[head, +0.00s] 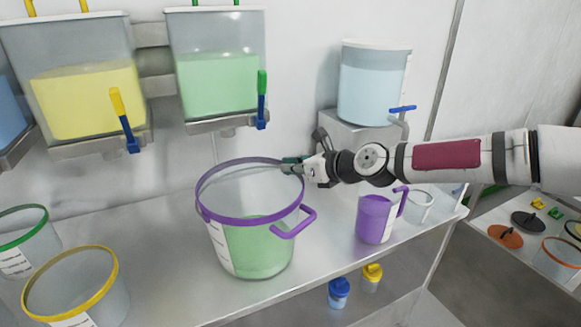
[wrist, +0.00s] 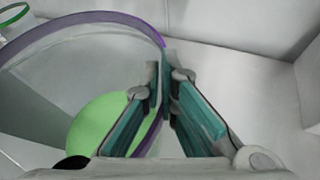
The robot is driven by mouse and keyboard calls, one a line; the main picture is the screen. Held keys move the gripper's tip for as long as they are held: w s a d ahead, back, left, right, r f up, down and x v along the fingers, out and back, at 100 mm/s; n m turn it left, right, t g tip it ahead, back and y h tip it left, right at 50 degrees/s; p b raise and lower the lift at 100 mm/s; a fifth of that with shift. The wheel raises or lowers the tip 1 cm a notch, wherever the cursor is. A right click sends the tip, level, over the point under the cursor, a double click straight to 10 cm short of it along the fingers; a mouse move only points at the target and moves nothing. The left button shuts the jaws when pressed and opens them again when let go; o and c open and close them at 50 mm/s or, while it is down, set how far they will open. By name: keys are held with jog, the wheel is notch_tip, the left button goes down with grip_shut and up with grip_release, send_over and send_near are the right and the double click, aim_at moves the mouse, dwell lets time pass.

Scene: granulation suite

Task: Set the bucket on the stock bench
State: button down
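The bucket (head: 216,240) is a large clear vessel with a purple rim, a purple side handle (head: 294,222) and green contents. It appears upright over the long grey bench, and I cannot tell whether its base touches the surface. My gripper (head: 294,163) is at the bucket's far right rim. In the wrist view, the purple rim (wrist: 100,20) runs between the teal finger pads of my gripper (wrist: 166,80). The fingertips are close together on the thin wall. The pads hide part of the rim.
A purple jug (head: 374,220) and a clear cup (head: 419,207) stand right of the bucket. Yellow-rimmed (head: 75,290) and green-rimmed (head: 25,245) buckets stand left. Hoppers with yellow (head: 85,95) and green (head: 218,85) contents hang above. Another bench (head: 490,240) at right holds lids.

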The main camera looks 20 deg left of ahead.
jog(key=c, duration=1.8)
grip_release()
jog(key=shift+d+r, duration=0.1)
jog(key=shift+d, duration=0.05)
jog(key=p+v, duration=0.1)
jog(key=v, duration=1)
jog(key=shift+s+d, duration=0.2)
jog(key=shift+d, duration=0.1)
jog(key=shift+d+r, duration=0.1)
